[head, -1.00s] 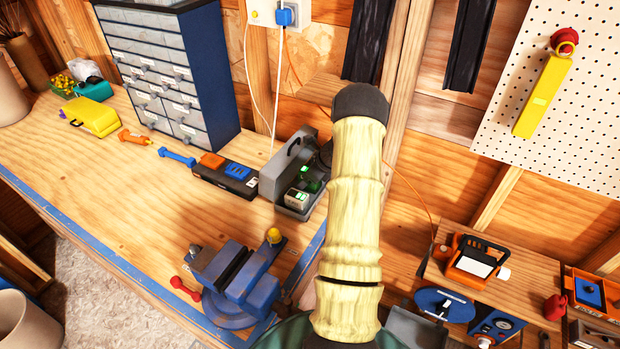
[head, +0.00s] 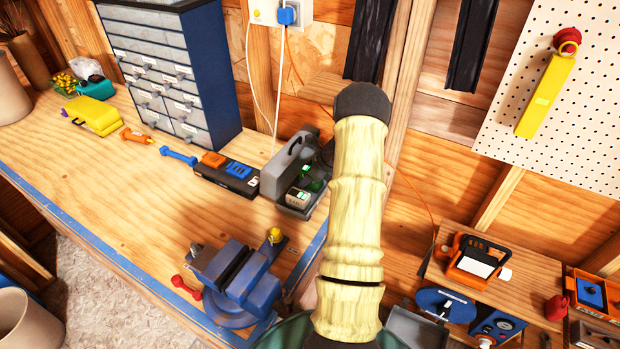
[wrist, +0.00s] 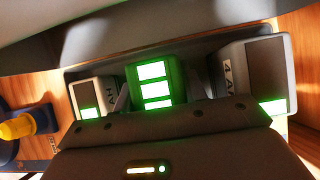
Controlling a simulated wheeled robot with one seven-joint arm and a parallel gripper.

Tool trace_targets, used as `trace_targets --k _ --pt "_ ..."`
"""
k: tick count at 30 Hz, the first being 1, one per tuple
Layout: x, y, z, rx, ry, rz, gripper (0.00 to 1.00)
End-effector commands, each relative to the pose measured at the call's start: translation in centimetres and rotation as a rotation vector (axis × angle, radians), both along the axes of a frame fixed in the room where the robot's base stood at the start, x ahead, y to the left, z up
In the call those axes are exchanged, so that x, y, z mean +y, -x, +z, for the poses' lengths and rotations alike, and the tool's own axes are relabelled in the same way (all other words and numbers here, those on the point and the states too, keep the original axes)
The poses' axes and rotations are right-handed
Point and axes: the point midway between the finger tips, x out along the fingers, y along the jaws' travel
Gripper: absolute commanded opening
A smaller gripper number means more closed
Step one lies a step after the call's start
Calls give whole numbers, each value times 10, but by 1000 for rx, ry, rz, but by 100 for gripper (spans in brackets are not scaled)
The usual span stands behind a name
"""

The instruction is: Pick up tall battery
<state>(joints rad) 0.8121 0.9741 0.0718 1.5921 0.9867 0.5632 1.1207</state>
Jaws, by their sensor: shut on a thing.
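In the wrist view the tall battery (wrist: 155,82) is the middle one of three, with a bright green frame and three white lit windows. My gripper (wrist: 158,98) is shut on it, with a grey finger at each side. The battery sits between its two neighbours in a grey carrier (wrist: 205,45); I cannot tell whether it is lifted off the base. In the head view the carrier (head: 283,170) stands at the bench's right end, with green-lit batteries inside. My arm hides part of that area, and the jaws do not show clearly there.
A battery (wrist: 95,98) is close on the left and another (wrist: 255,75) close on the right. A black box with orange and blue parts (head: 228,172) stands left of the carrier. A blue vise (head: 235,283) is in front. The bench's middle is clear.

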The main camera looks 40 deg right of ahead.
Motion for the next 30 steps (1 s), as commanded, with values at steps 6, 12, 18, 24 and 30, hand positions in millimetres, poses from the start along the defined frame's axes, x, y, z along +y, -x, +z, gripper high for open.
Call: trace_targets --k 6,12,18,24,30 --pt "0 -1 13 -3 3 2 14" --pt "-3 5 33 -1 2 -2 14" --pt "-22 49 31 -1 1 -6 14" --pt "-42 100 31 -1 2 -6 14" --pt "-59 143 32 -1 1 -3 14"
